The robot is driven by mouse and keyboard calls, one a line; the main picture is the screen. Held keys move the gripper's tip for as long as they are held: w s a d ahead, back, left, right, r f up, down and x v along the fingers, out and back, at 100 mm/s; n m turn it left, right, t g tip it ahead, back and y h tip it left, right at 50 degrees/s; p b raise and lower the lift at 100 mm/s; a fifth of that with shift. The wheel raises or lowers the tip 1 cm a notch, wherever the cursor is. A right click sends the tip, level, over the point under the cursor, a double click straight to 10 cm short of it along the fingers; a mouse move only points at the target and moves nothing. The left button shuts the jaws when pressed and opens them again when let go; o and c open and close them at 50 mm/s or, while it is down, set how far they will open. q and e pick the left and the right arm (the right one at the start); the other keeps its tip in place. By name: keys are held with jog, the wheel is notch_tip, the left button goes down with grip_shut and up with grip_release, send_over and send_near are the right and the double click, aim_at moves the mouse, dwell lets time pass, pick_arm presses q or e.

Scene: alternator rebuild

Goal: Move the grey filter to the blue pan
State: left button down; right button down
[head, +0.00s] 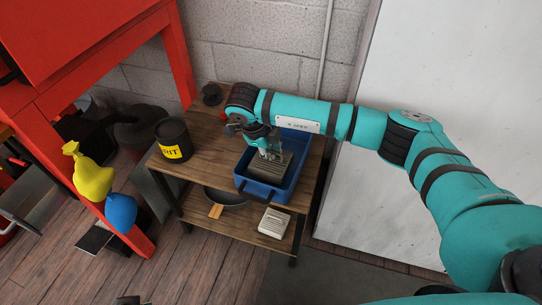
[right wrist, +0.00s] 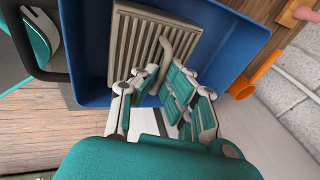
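The blue pan (head: 245,186) stands on the top of the wooden table; its wall also shows in the right wrist view (right wrist: 92,50). The grey filter (right wrist: 135,42), a ribbed slab with a bent handle, is inside the pan's outline. In the head view the filter (head: 285,172) looks dark and partly covered by my gripper. My right gripper (head: 268,152) reaches down into the pan from above. In the right wrist view its fingers (right wrist: 162,80) close around the filter's handle. Whether the filter rests on the pan floor is not clear. My left gripper is not clearly visible.
A black canister (head: 172,140) with a yellow label stands left of the pan. The lower shelf holds a dark round pan (head: 228,196) and a pale slatted box (head: 273,222). A red frame (head: 178,55) stands left, and a wall is behind the table.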

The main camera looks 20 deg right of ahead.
notch_tip(320, 180, down, 2)
jog(key=shift+f, duration=0.15)
jog(key=c, duration=1.5)
grip_release()
